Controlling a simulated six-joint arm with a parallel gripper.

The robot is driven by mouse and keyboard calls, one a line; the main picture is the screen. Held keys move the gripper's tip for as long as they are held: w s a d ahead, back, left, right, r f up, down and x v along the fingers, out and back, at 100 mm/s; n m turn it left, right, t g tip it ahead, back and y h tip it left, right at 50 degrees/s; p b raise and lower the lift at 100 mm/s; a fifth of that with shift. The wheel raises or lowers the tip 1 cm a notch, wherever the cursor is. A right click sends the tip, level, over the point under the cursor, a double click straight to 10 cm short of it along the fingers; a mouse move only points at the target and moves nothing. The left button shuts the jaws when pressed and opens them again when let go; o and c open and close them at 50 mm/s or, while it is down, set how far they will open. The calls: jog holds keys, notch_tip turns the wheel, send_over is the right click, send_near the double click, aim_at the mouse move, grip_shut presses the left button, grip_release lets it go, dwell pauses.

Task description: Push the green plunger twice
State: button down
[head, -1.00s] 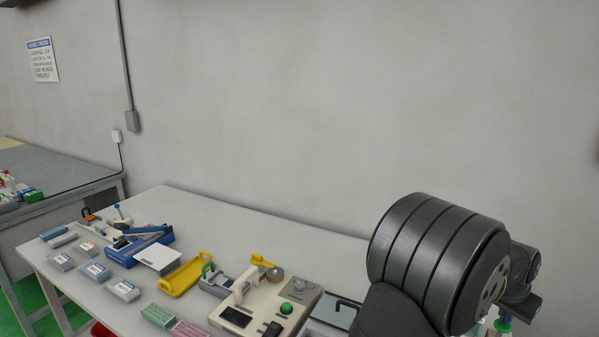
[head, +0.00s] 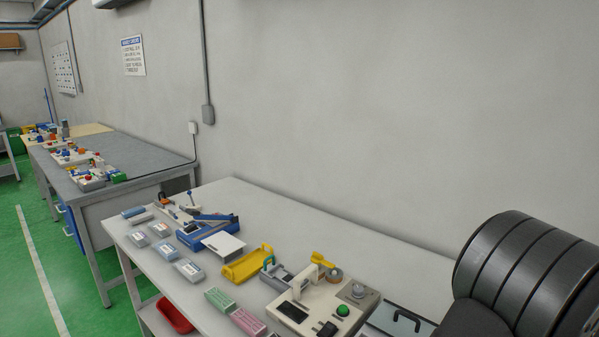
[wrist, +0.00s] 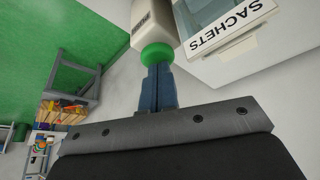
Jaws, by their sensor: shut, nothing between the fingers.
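The green plunger (wrist: 158,53) sits at the end of a white dispenser (wrist: 152,26) with dark print, at the top middle of the wrist view. My gripper (wrist: 157,68) points its blue fingers at the plunger; they are closed together and empty. The fingertips overlap the plunger's near edge in the picture; I cannot tell whether they touch it or how far it is pressed. In the head view neither my gripper nor the plunger shows; my dark arm fills the lower right.
A clear-walled box labelled SACHETS (wrist: 225,35) stands close beside the dispenser. In the head view a beige machine (head: 300,310) with a green button (head: 343,310), a yellow tray (head: 247,264) and several small boxes lie on the white table (head: 330,235).

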jog(key=shift+r, duration=1.95)
jog(key=shift+r, duration=2.5)
jog(key=shift+f, duration=2.5)
jog(key=shift+f, duration=0.15)
